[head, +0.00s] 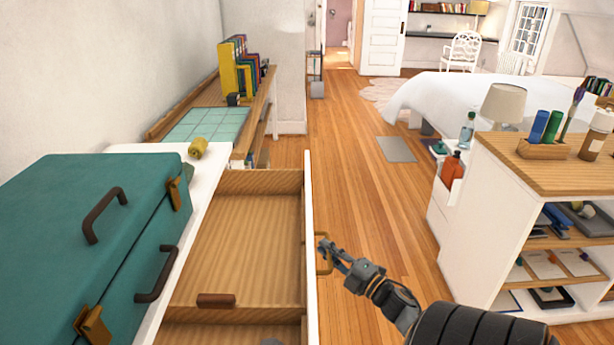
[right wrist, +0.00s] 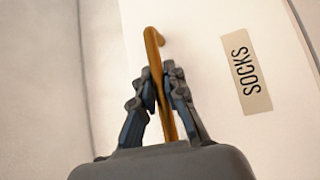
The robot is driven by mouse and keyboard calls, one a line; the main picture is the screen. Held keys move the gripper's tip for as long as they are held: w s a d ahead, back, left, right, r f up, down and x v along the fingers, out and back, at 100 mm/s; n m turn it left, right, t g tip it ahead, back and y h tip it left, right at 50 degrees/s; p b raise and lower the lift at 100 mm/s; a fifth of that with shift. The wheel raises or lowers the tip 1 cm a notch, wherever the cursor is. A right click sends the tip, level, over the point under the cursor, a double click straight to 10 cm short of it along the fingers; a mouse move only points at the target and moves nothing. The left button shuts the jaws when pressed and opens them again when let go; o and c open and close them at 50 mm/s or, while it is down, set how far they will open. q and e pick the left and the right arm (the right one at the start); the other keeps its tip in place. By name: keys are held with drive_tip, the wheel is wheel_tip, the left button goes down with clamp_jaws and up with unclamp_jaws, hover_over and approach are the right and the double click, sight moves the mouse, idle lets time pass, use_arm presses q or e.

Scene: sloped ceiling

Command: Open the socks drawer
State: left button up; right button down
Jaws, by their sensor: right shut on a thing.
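The socks drawer (head: 309,230) is pulled out from the white dresser, and its wooden inside shows in the head view. In the right wrist view the white drawer front (right wrist: 200,30) carries a SOCKS label (right wrist: 246,72). My right gripper (head: 328,250) is at the outer side of the drawer front, shut on the brass handle (head: 322,262). The handle also shows between the fingers in the right wrist view (right wrist: 154,50). My left gripper is not in view.
A teal case (head: 80,220) and a yellow roll (head: 198,148) sit on the dresser top (head: 165,320). A white shelf unit with a wooden top (head: 510,160) stands at the right. Open wood floor (head: 350,170) lies between.

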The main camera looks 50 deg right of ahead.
drive_tip(key=s+d, duration=0.5)
drive_tip(key=s, duration=0.1)
drive_tip(key=shift+s+d+b, duration=0.2)
drive_tip(key=shift+b, duration=0.2)
drive_tip(key=shift+f, duration=0.1)
drive_tip(key=c, duration=1.4)
unclamp_jaws()
drive_tip(key=shift+o, duration=0.2)
drive_tip(key=s+a+f, duration=0.1)
drive_tip(key=s, duration=1.1)
drive_tip(key=shift+f, duration=0.25)
drive_tip(key=shift+w, duration=0.1)
